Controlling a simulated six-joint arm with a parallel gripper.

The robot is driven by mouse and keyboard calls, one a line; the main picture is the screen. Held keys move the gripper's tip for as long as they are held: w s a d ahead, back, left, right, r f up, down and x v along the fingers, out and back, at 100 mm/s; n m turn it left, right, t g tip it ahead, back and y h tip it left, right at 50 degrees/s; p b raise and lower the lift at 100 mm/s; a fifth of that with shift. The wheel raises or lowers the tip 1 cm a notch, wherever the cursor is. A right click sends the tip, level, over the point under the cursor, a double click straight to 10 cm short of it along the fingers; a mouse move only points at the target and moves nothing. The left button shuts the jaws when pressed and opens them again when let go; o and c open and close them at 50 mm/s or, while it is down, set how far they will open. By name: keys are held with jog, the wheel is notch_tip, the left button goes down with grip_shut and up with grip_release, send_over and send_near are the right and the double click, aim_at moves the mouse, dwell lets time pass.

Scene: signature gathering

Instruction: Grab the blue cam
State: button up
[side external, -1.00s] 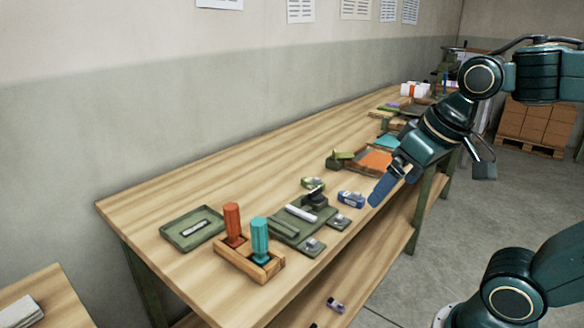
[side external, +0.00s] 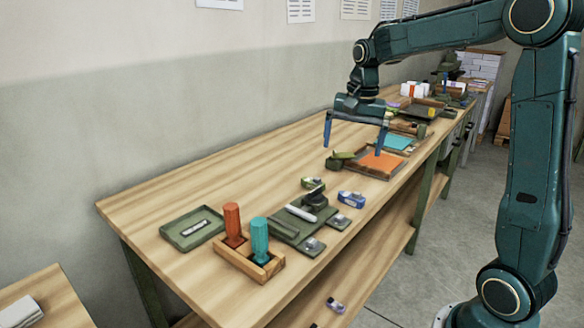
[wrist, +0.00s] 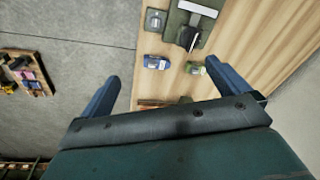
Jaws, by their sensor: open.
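The blue cam (side external: 352,198) is a small block lying on the wooden bench close to its front edge, beside a dark green fixture. It also shows in the wrist view (wrist: 156,62), between and beyond the finger tips. A similar green cam (side external: 313,183) lies farther back on the bench, and it shows in the wrist view (wrist: 195,68) near the right finger. My gripper (side external: 355,146) is open and empty, with its blue fingers pointing down. It hangs above the bench, farther along than the blue cam, near the orange-topped tray.
The dark green fixture (side external: 302,220) stands nearer the camera than the blue cam. A wooden holder (side external: 234,262) with orange and teal handles and a green tray (side external: 175,236) are at the near end. An orange-topped tray (side external: 382,162) lies farther along. The bench's back strip is clear.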

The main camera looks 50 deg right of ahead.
jog(key=w+d+f+m+g, duration=0.1)
jog(key=w+d+f+m, duration=0.3)
jog(key=d, duration=0.6)
notch_tip(320, 180, down, 3)
jog(key=shift+r+m+y, duration=0.1)
jog(key=shift+m+y, duration=0.2)
jog(key=shift+m, duration=0.1)
send_over(351, 196)
jog(key=shift+d+f, duration=0.1)
jog(key=shift+f, duration=4.2)
jog(key=shift+f, duration=0.15)
jog(key=shift+f, duration=2.45)
jog(key=c, duration=1.3)
